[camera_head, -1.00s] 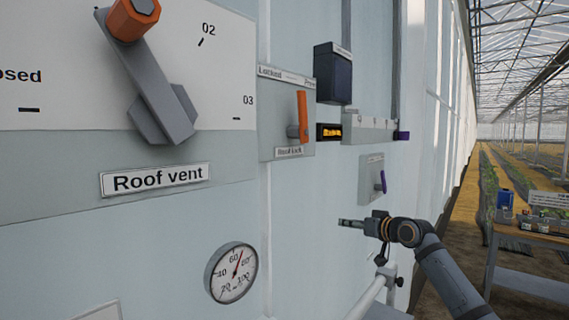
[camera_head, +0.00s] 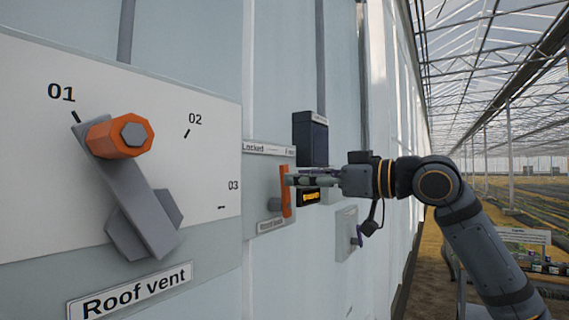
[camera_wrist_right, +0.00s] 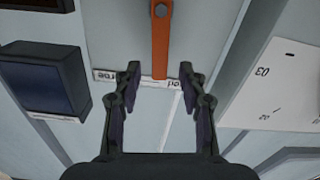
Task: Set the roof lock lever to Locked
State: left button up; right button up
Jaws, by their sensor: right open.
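The roof lock lever (camera_head: 285,191) is an orange bar on a grey plate (camera_head: 258,161) on the wall, standing upright in the head view. The word "Locked" shows at the plate's upper left; the label at its upper right is too small to read surely. My right gripper (camera_head: 290,180) is beside the lever's upper part. In the right wrist view the lever (camera_wrist_right: 161,40) reaches down from the top, its free end close to the gap between the open fingertips (camera_wrist_right: 160,75). I cannot tell whether they touch it. My left gripper is not in view.
The large roof vent handle (camera_head: 120,137) with its orange knob juts out at the left. A dark box (camera_head: 310,138) and a small lit display (camera_head: 311,196) are close to my right gripper. A purple-handled switch (camera_head: 355,240) is below.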

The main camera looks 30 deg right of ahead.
jog(key=p, duration=0.3)
send_over(284, 216)
jog(key=shift+s+r, duration=0.15)
jog(key=shift+r, duration=0.05)
jog(key=shift+w+f, duration=0.2)
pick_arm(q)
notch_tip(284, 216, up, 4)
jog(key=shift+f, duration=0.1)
pick_arm(e)
jog(key=shift+s, duration=0.1)
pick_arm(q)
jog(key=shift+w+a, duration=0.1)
pick_arm(e)
grip_shut()
pick_arm(q)
jog(key=shift+b, duration=0.3)
